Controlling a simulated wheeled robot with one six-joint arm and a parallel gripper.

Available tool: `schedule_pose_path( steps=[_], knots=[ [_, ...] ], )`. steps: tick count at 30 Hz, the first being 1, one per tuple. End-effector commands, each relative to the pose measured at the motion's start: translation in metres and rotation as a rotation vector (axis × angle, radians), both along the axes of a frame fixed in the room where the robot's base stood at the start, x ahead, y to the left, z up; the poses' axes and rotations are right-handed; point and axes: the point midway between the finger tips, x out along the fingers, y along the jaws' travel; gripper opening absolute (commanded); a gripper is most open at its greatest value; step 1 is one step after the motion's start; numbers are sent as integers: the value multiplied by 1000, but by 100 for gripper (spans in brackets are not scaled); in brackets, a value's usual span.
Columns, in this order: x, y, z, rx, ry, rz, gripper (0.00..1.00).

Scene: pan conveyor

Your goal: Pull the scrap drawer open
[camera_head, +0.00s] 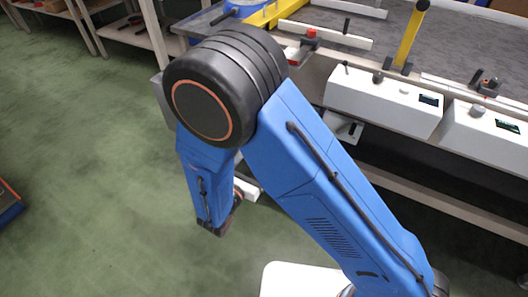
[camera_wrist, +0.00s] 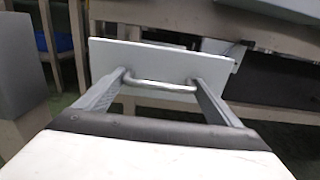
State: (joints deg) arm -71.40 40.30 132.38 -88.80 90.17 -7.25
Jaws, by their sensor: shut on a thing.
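The scrap drawer shows in the wrist view as a pale grey-white front panel (camera_wrist: 140,58) with a bar handle (camera_wrist: 160,86). My gripper (camera_wrist: 159,79) has one finger at each end of the handle and is shut on it. In the head view my blue arm hides most of this area. A small white piece (camera_head: 248,189) beside my wrist may be part of the drawer. How far the drawer stands out from its housing cannot be told.
The long workbench (camera_head: 460,50) carries a yellow post (camera_head: 410,38) and white control boxes (camera_head: 383,100) along its front edge. A wooden shelf (camera_head: 125,32) stands at the upper left.

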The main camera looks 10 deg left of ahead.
Motion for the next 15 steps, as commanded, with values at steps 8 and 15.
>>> schedule_pose_path(
  steps=[8,15],
  knots=[
    [-5,-3,-1,-6,2,-9,47],
    [-5,-3,-1,-6,2,-10,94]
  ],
)
